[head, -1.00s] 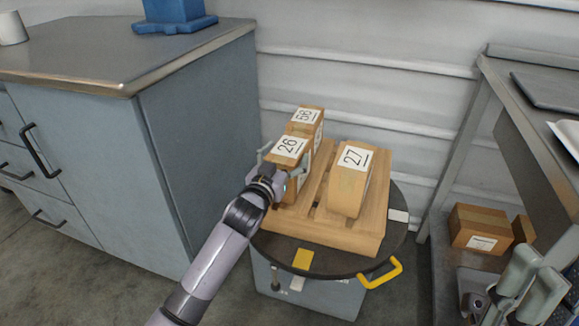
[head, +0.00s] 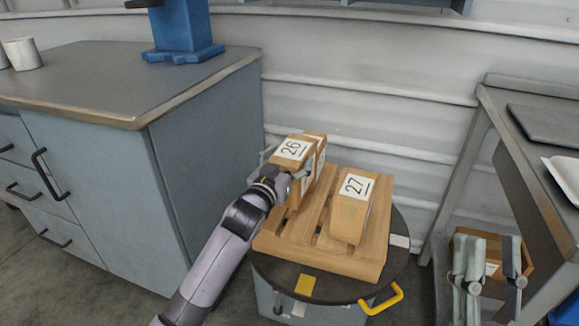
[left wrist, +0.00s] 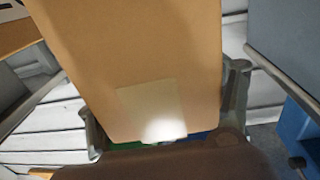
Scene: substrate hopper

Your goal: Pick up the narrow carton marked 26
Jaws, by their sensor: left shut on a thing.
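The narrow carton marked 26 (head: 294,150) is a brown box with a white label on top. My left gripper (head: 286,166) is shut on it, a finger on each side, and holds it above the pallet's left part. In the left wrist view the carton's brown face (left wrist: 130,60) fills the middle between the fingers (left wrist: 168,115). Another carton (head: 320,142) stands behind it, its label mostly hidden. A carton marked 27 (head: 351,212) stands to the right on the wooden pallet (head: 310,245). My right gripper (head: 490,268) is open and empty at the lower right.
The pallet rests on a round dark turntable (head: 395,265) with a yellow handle (head: 383,299). A grey cabinet (head: 205,150) stands close on the left. A metal bench (head: 535,150) is on the right, with a cardboard box (head: 462,243) beneath it, partly behind my right gripper.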

